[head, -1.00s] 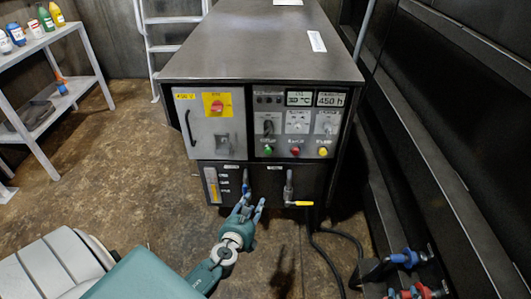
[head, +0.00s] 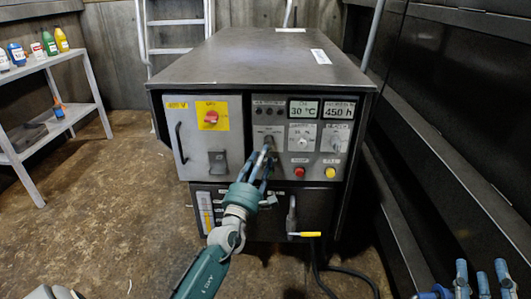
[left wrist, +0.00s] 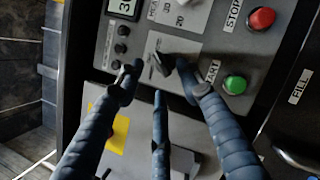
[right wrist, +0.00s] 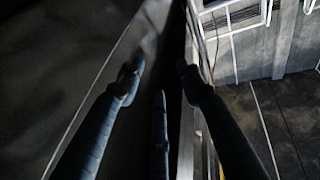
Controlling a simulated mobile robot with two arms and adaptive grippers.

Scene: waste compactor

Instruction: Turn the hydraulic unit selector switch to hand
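The selector switch (left wrist: 160,64) is a dark knob on a pale plate in the left wrist view, left of the green start button (left wrist: 235,84). In the head view its plate (head: 266,131) is at the upper left of the control panel, and my fingers partly hide the knob. My left gripper (head: 264,158) is in front of the switch. In the left wrist view its fingers (left wrist: 158,78) are spread, with the knob between the two outer tips; I cannot tell whether they touch it. My right gripper (head: 481,268) is at the lower right, open and empty in the right wrist view (right wrist: 158,80).
The panel also has a red button (head: 300,171), a yellow button (head: 330,172) and two other selectors. A red rotary switch (head: 211,117) is on the door at left. A yellow-handled valve (head: 308,234) sits below. A shelf (head: 45,68) with bottles stands left.

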